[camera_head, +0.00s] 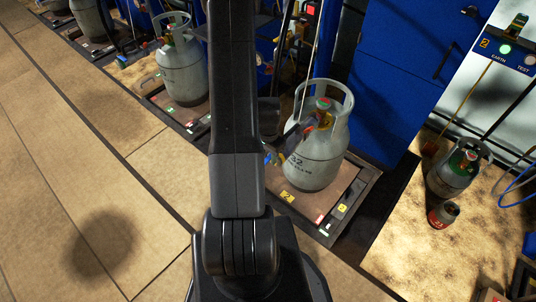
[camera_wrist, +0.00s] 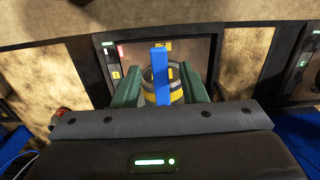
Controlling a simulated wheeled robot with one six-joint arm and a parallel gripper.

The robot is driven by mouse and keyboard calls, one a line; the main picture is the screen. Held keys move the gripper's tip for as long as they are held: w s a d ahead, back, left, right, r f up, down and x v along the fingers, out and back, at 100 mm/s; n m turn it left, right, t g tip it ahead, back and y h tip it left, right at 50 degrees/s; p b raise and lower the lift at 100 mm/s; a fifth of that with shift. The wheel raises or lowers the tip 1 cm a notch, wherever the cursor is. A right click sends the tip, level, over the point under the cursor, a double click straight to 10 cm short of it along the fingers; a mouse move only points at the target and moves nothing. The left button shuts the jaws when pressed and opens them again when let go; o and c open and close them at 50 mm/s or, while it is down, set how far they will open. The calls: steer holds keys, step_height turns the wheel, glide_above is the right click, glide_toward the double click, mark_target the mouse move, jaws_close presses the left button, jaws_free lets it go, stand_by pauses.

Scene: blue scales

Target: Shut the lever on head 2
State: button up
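In the wrist view a blue lever (camera_wrist: 160,70) stands upright in front of a round grey and yellow body (camera_wrist: 176,96), which looks like the filling head. My gripper (camera_wrist: 160,86) has its two green fingers on either side of the lever, with a visible gap on both sides. It is open and holds nothing. In the head view a grey gas cylinder (camera_head: 318,160) stands on the scale (camera_head: 310,205) with a yellow 2 label. My arm crosses the middle of that view, and I cannot make out my gripper there. Whether the lever touches anything is unclear.
Another grey cylinder (camera_head: 182,72) stands on a scale at the upper left. A blue cabinet (camera_head: 395,75) is behind, right of the scale. A small cylinder (camera_head: 455,172) and a red can (camera_head: 443,214) stand at the right. The tiled floor at left is clear.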

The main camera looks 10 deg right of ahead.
jaws_close()
